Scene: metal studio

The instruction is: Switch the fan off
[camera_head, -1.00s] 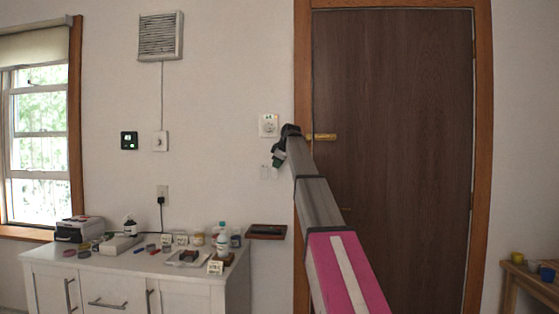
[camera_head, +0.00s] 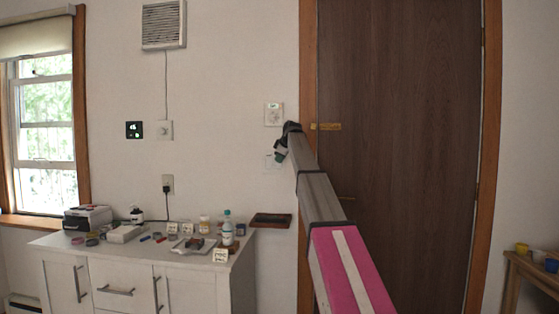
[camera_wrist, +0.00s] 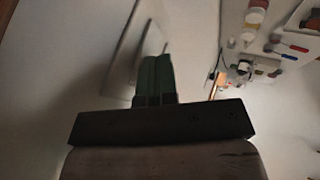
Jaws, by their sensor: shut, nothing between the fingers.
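The fan is a white louvred unit (camera_head: 163,24) high on the wall. A cord runs down from it to a white wall plate (camera_head: 165,130) with a small knob. Another white plate with a dial (camera_head: 274,115) is by the door frame, just above my gripper (camera_head: 280,154). A pale switch plate (camera_head: 269,161) lies below it, partly hidden by my gripper. My gripper is to the right of the fan's cord plate and apart from it. In the wrist view its dark green fingers (camera_wrist: 155,78) are together and empty, before a blurred pale panel (camera_wrist: 122,50).
A dark lit display (camera_head: 134,130) is left of the cord plate. A white cabinet (camera_head: 75,248) below holds bottles, boxes and small items. The brown door (camera_head: 400,90) is right of my arm.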

